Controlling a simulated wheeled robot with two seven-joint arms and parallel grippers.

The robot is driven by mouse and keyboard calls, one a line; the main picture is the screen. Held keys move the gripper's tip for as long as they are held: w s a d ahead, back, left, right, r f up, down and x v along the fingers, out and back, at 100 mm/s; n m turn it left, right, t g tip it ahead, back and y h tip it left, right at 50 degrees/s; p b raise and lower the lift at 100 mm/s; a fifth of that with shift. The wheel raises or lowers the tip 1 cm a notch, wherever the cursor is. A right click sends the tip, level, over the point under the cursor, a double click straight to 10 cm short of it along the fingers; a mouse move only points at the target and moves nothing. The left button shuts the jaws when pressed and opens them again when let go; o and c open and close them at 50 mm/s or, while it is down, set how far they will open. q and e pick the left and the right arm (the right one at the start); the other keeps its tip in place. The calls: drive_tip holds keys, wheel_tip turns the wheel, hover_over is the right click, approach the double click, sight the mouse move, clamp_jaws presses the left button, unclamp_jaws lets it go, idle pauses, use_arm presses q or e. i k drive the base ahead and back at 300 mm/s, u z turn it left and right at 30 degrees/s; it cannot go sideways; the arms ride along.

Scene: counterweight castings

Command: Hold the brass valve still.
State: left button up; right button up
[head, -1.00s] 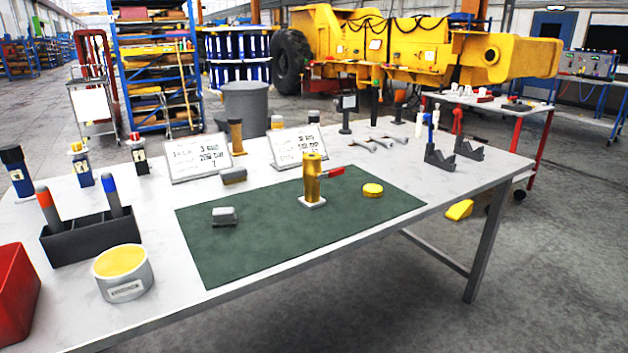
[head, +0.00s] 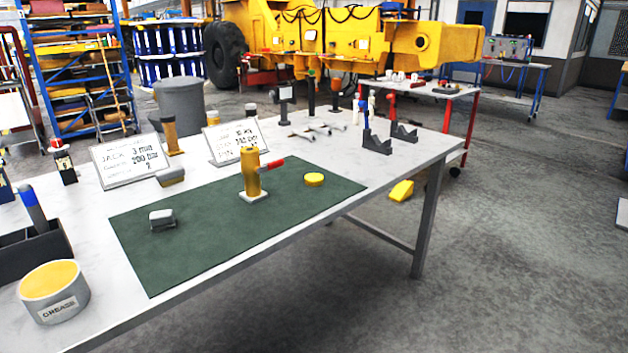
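The brass valve (head: 250,176) stands upright on a small white base on the dark green mat (head: 190,244), near the mat's middle. Nothing is touching the valve from my side. Neither of my grippers shows in the head view.
A grease tin (head: 58,309) stands at the table's front left. Two sign boards (head: 128,162) (head: 237,142) stand behind the mat. Grey brackets (head: 376,143) stand at the right.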

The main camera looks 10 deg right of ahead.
sight(250, 161)
drive_tip(key=z, duration=1.75)
drive_tip(key=i, duration=1.8)
drive_tip(key=u, duration=2.75)
